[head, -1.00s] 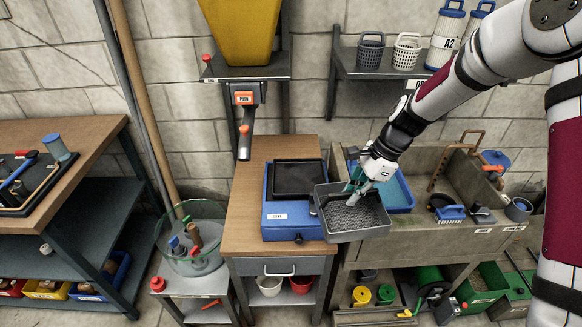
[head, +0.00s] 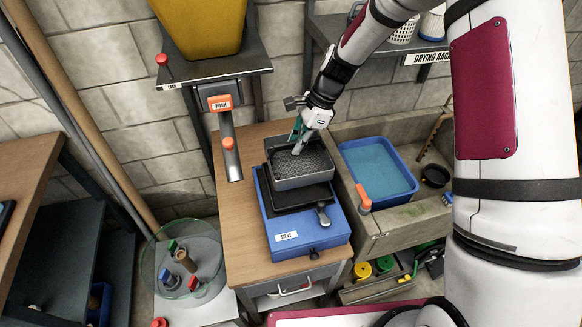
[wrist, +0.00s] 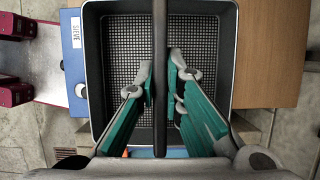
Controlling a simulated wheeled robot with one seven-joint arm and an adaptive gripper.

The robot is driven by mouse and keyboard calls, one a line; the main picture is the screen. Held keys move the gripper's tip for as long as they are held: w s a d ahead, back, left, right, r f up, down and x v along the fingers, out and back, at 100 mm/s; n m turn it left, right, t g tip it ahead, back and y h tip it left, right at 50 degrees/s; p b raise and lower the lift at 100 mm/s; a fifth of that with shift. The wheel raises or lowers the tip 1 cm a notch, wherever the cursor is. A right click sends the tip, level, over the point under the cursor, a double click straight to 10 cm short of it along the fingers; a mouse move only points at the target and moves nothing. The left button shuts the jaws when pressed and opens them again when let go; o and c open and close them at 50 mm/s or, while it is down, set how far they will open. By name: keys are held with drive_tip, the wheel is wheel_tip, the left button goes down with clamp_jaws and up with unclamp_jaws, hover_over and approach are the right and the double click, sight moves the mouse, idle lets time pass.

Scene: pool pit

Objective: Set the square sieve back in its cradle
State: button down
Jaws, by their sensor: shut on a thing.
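The square sieve (head: 303,167) is a grey mesh-bottomed tray, held above the blue cradle (head: 310,238) labelled SIEVE. The cradle stands on the wooden bench and has a dark square top (head: 300,197). In the head view the sieve overlaps the back of this top; I cannot tell if they touch. My gripper (head: 299,146) is over the sieve. In the wrist view my gripper (wrist: 162,92) has its green fingers shut on a dark bar across the sieve (wrist: 207,50), and the mesh shows below. The blue cradle's labelled edge (wrist: 75,60) shows at left.
A stone sink with a blue water tray (head: 378,168) and an orange-handled tool (head: 363,197) is right of the bench. A dispenser with a PUSH lever (head: 220,103) hangs behind left. A round glass bowl (head: 183,262) stands at left.

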sight(297, 164)
wheel_tip(297, 164, down, 8)
drive_tip(key=shift+f+p, duration=0.1)
drive_tip(key=shift+p, duration=0.5)
drive_tip(key=c, duration=1.7)
unclamp_jaws()
drive_tip(key=shift+s+f, duration=0.1)
drive_tip(key=b+v, duration=0.1)
drive_tip(key=v, duration=1.1)
drive_tip(key=shift+r+b, duration=0.25)
drive_tip(key=shift+b, duration=0.15)
drive_tip(key=s+d+r+n+t+h, duration=0.1)
drive_tip(key=s+r+n, duration=0.1)
drive_tip(key=r, duration=0.4)
drive_tip(key=s+d+r+n+t+h, duration=0.1)
drive_tip(key=s+d+r+n, duration=0.15)
drive_tip(key=r, duration=0.35)
drive_tip(key=s+d+r+n+t, duration=0.1)
drive_tip(key=s+d+r+n, duration=0.1)
drive_tip(key=s, duration=0.6)
drive_tip(key=s+d+r+n+t+h, duration=0.1)
drive_tip(key=s+d+r+n+t, duration=0.1)
drive_tip(key=s+r+n, duration=0.3)
drive_tip(key=s+d+r+n+t+h, duration=0.1)
drive_tip(key=s+d+r+n, duration=0.1)
drive_tip(key=s+r+n, duration=0.2)
drive_tip(key=s+r, duration=0.3)
drive_tip(key=s, duration=0.4)
